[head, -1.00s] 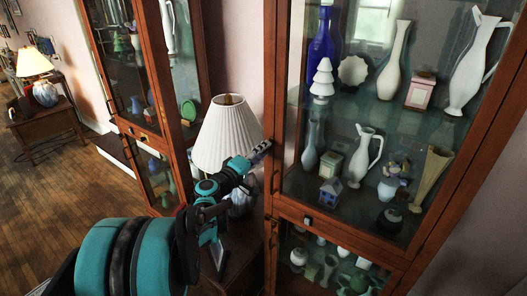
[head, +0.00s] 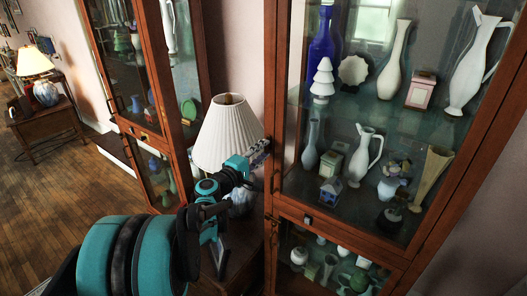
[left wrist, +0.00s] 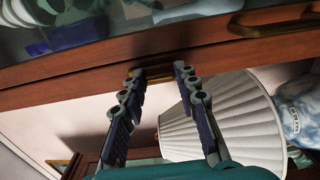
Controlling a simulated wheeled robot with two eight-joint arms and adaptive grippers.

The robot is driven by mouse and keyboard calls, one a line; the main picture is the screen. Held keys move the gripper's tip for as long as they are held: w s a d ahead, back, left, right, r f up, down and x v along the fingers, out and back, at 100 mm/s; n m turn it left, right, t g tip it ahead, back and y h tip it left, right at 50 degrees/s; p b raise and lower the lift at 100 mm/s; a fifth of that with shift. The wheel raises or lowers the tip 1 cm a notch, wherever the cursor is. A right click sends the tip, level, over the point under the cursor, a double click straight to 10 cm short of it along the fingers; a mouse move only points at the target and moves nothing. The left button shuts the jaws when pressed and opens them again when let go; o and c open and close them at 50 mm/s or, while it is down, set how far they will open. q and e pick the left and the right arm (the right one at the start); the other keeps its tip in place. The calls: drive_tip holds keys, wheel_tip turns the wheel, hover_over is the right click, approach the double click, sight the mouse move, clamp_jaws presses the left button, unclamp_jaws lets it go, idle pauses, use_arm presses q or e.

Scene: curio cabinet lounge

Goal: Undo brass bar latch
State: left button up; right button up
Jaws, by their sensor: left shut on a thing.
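The brass bar latch (left wrist: 157,72) sits on the wooden door frame of the near cabinet, in the left wrist view. My left gripper (left wrist: 160,74) has its two dark fingers on either side of the latch, shut on it. In the head view the left gripper (head: 260,152) reaches the left edge of the near glass cabinet (head: 283,120), and its fingers hide the latch. The cabinet door looks closed. My right gripper is not in view.
A pleated white lamp (head: 224,135) stands close behind the left gripper; its shade (left wrist: 225,115) is beside the fingers in the wrist view. A curved door handle (left wrist: 275,22) is near the latch. Vases and figurines fill the cabinet. A second cabinet (head: 135,60) stands left.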

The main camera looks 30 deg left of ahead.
use_arm(q)
drive_tip(key=shift+f, duration=0.1)
drive_tip(key=o, duration=1.2)
drive_tip(key=shift+s+a, duration=0.1)
drive_tip(key=shift+s, duration=0.05)
drive_tip(key=shift+c, duration=0.2)
drive_tip(key=shift+s, duration=0.1)
drive_tip(key=s+a, duration=0.1)
drive_tip(key=s, duration=1)
drive_tip(key=shift+s, duration=0.35)
